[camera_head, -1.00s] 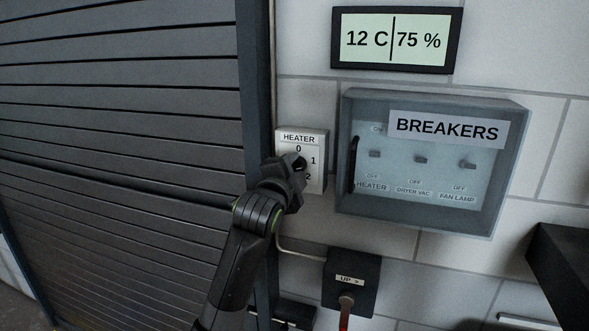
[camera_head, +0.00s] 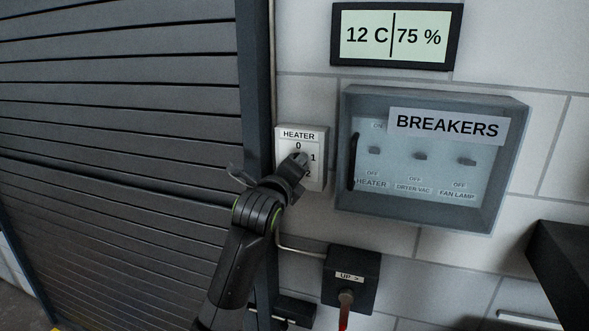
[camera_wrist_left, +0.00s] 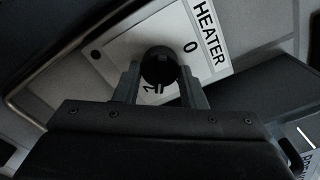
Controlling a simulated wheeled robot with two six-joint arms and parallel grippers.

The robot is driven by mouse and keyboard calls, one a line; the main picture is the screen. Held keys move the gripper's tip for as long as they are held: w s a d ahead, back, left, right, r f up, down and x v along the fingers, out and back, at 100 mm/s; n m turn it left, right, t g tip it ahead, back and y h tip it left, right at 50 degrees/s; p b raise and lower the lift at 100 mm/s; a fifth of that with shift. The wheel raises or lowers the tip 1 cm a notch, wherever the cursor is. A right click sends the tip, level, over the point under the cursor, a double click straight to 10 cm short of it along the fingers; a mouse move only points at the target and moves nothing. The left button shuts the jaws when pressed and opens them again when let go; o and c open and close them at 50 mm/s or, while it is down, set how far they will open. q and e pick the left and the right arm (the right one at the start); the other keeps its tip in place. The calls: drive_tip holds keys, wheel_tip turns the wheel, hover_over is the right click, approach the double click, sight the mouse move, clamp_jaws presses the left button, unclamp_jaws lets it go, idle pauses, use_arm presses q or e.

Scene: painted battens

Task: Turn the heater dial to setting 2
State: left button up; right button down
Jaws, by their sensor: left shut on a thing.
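The heater dial is a dark round knob (camera_wrist_left: 160,66) on a white wall plate marked HEATER (camera_head: 298,135), with 0, 1 and 2 printed around it. My left gripper (camera_head: 299,161) reaches up from below and is shut on the dial. In the left wrist view its two fingers (camera_wrist_left: 160,88) stand on either side of the knob. In the head view the gripper hides most of the dial. My right gripper is not in view.
A breaker box (camera_head: 429,219) with several switches is on the wall to the right. A display (camera_head: 396,38) reads 12 C and 75 %. A black box marked UP (camera_head: 352,275) with a red-handled lever is below. A dark slatted shutter (camera_head: 120,100) fills the left.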

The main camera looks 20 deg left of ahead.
use_arm(q)
drive_tip(key=shift+f+m, duration=0.15)
drive_tip(key=shift+m, duration=1.35)
drive_tip(key=o, duration=1)
drive_tip(key=shift+s+a+b, duration=0.2)
drive_tip(key=shift+s+b, duration=1.25)
drive_tip(key=shift+s, duration=2.9)
drive_tip(key=shift+s+a+b, duration=0.15)
drive_tip(key=shift+s+b, duration=1.25)
drive_tip(key=shift+s, duration=2.95)
